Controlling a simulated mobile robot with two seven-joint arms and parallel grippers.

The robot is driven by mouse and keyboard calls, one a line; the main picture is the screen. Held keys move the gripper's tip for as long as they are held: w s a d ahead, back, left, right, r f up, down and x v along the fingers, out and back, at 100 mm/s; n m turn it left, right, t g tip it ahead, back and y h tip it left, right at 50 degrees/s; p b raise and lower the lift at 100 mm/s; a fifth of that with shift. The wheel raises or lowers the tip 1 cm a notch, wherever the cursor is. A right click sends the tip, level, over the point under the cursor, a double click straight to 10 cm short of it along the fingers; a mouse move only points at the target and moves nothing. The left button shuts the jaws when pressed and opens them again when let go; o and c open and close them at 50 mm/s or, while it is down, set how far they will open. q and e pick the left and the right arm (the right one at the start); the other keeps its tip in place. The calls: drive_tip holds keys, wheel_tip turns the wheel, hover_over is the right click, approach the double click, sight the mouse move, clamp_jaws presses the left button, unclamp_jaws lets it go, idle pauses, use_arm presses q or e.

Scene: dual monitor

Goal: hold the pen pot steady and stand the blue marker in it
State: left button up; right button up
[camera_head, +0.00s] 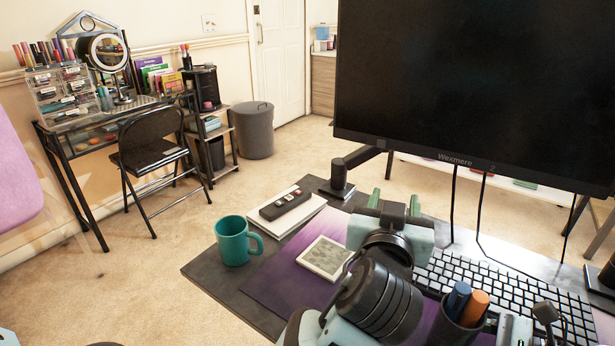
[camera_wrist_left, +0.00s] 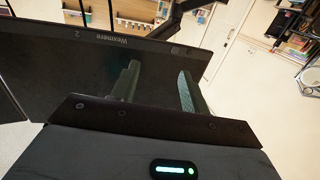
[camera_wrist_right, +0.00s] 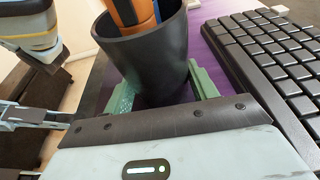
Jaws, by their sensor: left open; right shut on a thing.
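The dark pen pot (camera_head: 464,337) is at the bottom right of the head view, left of the keyboard. In the right wrist view the pot (camera_wrist_right: 150,55) is between the fingers of my right gripper (camera_wrist_right: 166,90), which is shut on it. The blue marker (camera_head: 458,298) stands in the pot beside an orange pen (camera_head: 476,306); their lower parts are hidden by the pot. My left gripper (camera_head: 395,201) is open and empty, apart from the pot and above the desk. In the left wrist view its fingers (camera_wrist_left: 157,85) have nothing between them.
A large monitor (camera_head: 470,90) stands behind my left gripper. The keyboard (camera_head: 510,295) is right of the pot. A framed card (camera_head: 325,258), a teal mug (camera_head: 233,243) and a remote (camera_head: 286,204) on a white book (camera_head: 283,216) are on the left of the desk.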

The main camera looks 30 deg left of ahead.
use_arm(q)
drive_tip(key=w+a+f+n+g+y, duration=0.1)
drive_tip(key=a+y, duration=0.1)
drive_tip(key=a, duration=0.7)
drive_tip(key=w+a+f+n+g+y, duration=0.1)
drive_tip(key=w+a+n+y, duration=0.1)
drive_tip(key=a, duration=0.7)
drive_tip(key=shift+a+f+y, duration=0.3)
drive_tip(key=shift+a+f, duration=0.1)
use_arm(e)
drive_tip(key=o, duration=0.8)
drive_tip(key=shift+d, duration=0.1)
